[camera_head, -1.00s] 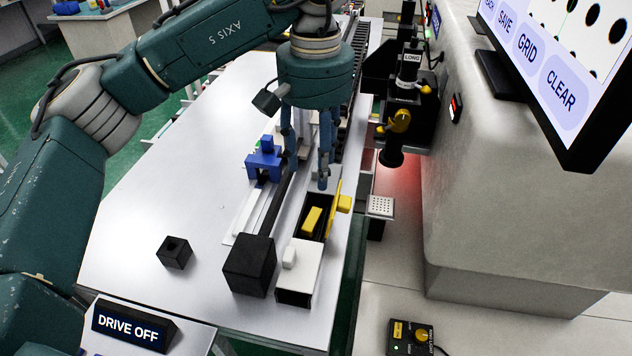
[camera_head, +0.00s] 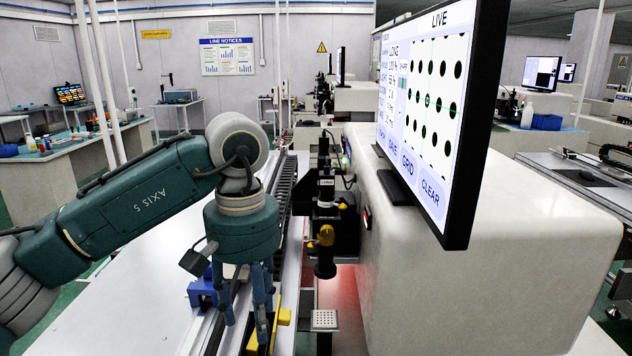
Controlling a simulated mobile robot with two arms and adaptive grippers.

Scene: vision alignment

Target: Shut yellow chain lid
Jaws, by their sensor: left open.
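The yellow lid (camera_head: 273,328) shows at the bottom edge of the head view, with its yellow knob (camera_head: 284,317) on the right side. It appears to stand raised. My left gripper (camera_head: 246,322) is open and points down, with its right finger in front of or beside the yellow lid. I cannot tell whether they touch. The box under the lid is cut off by the frame's lower edge. My right gripper is not in view.
A blue fixture (camera_head: 203,290) stands left of my gripper. A black camera column (camera_head: 325,215) and a perforated plate (camera_head: 325,319) are to the right. A large monitor (camera_head: 430,120) overhangs the pale machine body (camera_head: 490,250). The white table (camera_head: 120,290) is clear at left.

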